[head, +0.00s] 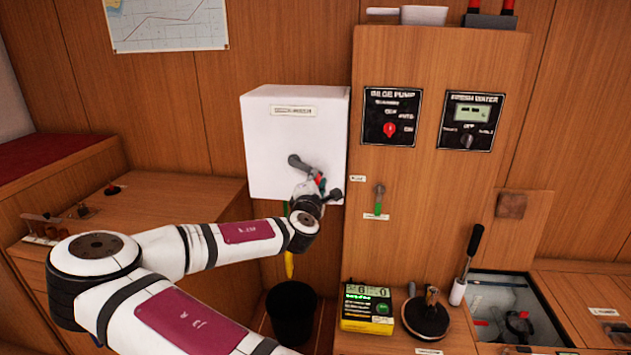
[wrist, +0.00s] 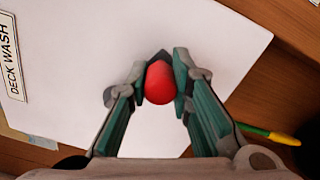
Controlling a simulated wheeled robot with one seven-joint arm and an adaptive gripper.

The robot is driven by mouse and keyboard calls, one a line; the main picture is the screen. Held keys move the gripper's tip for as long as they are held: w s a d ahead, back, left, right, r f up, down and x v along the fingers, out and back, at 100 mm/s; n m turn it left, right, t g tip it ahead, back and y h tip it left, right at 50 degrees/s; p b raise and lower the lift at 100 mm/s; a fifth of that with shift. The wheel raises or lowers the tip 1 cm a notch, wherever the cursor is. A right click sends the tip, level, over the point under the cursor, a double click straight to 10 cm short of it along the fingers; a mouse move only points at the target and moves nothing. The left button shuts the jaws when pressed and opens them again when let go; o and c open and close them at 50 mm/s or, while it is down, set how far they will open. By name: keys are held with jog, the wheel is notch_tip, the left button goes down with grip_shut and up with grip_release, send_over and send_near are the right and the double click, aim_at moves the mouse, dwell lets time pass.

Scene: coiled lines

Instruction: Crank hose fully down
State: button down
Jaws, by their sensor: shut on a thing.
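A white deck wash reel box (head: 295,120) is mounted on the wooden wall, and its white face fills much of the wrist view (wrist: 90,90). A grey crank (head: 299,162) sticks out from its front. My gripper (head: 318,183) is at the crank's outer end. In the wrist view my gripper (wrist: 161,75) is shut on the red crank knob (wrist: 159,84), with a finger on each side. A yellow hose end (head: 289,264) hangs below the box, partly behind my arm. A green and yellow piece of the hose (wrist: 268,133) shows at the right in the wrist view.
A black bucket (head: 292,312) stands on the floor below the hose. A panel with a bilge pump switch (head: 390,128) and a green-handled valve (head: 379,200) is right of the box. A yellow-green meter (head: 367,308) sits on the counter.

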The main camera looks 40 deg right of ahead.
jog(key=shift+s+d, duration=0.2)
jog(key=shift+s, duration=0.1)
jog(key=c, duration=1.4)
grip_release()
jog(key=shift+w, duration=0.1)
jog(key=shift+a, duration=0.15)
jog(key=v, duration=1.2)
